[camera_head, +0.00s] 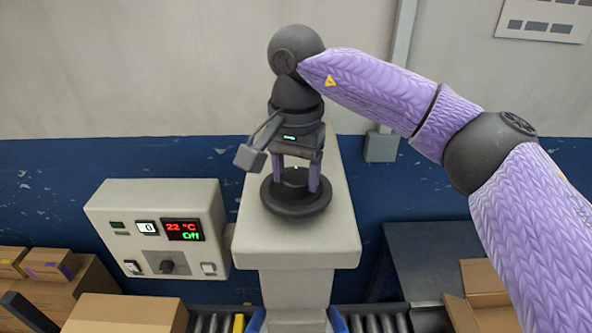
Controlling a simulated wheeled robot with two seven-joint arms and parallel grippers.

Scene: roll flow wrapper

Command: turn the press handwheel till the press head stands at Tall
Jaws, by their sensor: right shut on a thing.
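The press handwheel (296,205) is a black disc with a raised hub, lying flat on top of the beige press housing (320,245) in the middle of the view. My right gripper (297,183) comes down from above, with its two purple fingers on either side of the hub. It is shut on the handwheel's hub. The press head is hidden below the housing, and no height scale or Tall mark can be seen. My left gripper is not in view.
A beige control box (155,230) with a red "22 °C" and green "Off" display stands left of the press. Cardboard boxes (125,313) lie at lower left. An open carton (482,290) and dark table (432,250) are at right. Conveyor rollers (375,322) run below.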

